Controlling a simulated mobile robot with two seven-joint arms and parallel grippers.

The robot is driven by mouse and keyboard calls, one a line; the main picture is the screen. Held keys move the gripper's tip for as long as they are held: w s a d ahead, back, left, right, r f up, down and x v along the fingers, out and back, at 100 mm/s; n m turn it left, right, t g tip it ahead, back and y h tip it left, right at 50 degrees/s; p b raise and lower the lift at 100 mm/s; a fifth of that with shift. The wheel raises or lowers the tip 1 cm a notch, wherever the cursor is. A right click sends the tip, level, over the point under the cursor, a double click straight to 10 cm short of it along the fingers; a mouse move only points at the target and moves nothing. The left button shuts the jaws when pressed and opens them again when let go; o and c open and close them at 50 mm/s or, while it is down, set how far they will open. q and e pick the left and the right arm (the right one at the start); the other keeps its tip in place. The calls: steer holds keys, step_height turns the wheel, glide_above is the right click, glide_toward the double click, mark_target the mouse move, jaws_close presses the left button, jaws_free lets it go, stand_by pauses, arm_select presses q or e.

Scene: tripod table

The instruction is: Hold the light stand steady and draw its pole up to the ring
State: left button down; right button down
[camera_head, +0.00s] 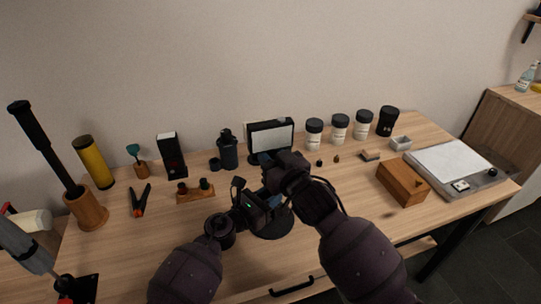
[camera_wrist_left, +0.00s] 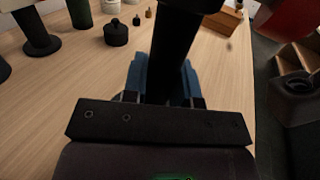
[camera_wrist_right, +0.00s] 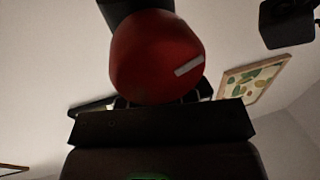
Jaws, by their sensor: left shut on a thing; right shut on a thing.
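The light stand's round dark base (camera_head: 272,224) stands on the table in front of me. In the left wrist view its black pole (camera_wrist_left: 176,50) rises between the blue fingers of my left gripper (camera_wrist_left: 163,85), which is shut on it. My right gripper (camera_head: 283,172) is above the left one, over the stand. In the right wrist view a red rounded part with a white mark (camera_wrist_right: 155,60) sits at my right gripper's jaws, which are shut on the stand's upper part. My grippers hide most of the stand in the head view. I cannot make out the ring.
A black-framed panel (camera_head: 270,138) stands close behind my grippers. A wooden block with dark knobs (camera_head: 195,192) is to the left, with orange-handled pliers (camera_head: 139,201) beyond it. A wooden box (camera_head: 403,182) is at right. The table between my right arm and the box is clear.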

mark_target(271, 123)
step_height(271, 123, up, 12)
steer(key=shift+r, duration=0.1)
steer(key=c, duration=0.9)
jaws_free()
steer(key=v, duration=1.2)
